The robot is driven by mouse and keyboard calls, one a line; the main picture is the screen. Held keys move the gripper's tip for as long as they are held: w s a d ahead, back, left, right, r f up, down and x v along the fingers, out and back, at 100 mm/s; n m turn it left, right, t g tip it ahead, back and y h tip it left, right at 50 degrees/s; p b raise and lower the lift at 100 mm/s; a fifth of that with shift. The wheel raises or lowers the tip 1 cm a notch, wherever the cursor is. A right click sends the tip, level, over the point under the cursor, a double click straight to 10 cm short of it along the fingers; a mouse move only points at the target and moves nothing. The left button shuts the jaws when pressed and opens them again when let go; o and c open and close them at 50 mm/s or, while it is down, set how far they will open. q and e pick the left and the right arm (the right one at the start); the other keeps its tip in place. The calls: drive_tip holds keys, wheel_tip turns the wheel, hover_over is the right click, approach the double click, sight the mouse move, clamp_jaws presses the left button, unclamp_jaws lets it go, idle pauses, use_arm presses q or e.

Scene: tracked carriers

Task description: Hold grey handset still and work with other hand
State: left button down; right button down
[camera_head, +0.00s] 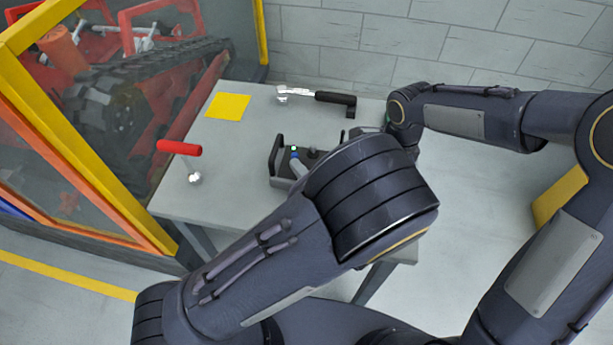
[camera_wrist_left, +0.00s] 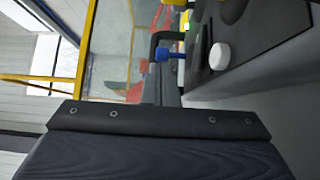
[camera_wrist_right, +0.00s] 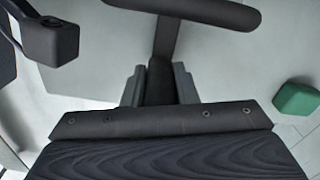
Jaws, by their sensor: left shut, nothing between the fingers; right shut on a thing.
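The grey handset (camera_head: 282,183) lies on the table, partly hidden by my left arm in the head view. My left gripper (camera_wrist_left: 164,82) is shut and empty, close to the blue lever; contact cannot be told. My right gripper (camera_wrist_right: 159,82) is shut around a dark bar, which looks like the handset's handle (camera_wrist_right: 190,10).
A red-handled tool (camera_head: 180,148) and a yellow square (camera_head: 228,106) are on the table's left. A black-handled tool (camera_head: 335,98) lies at the back. A green block (camera_wrist_right: 297,95) shows at right in the right wrist view. A yellow-framed glass guard (camera_head: 95,165) borders the left.

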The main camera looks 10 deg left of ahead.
idle(0.3)
use_arm(q)
drive_tip(key=shift+w+r+m+g+h, duration=0.45)
drive_tip(key=shift+w+m+g+h, duration=0.1)
drive_tip(key=shift+m+g, duration=0.25)
drive_tip(key=shift+w+r+m+g, duration=0.1)
drive_tip(key=shift+w+m+g, duration=0.2)
drive_tip(key=shift+m+g, duration=0.1)
drive_tip(key=shift+w+r+h, duration=0.1)
drive_tip(key=shift+w+h, duration=0.15)
idle(2.3)
wheel_tip(320, 180, up, 10)
idle(0.5)
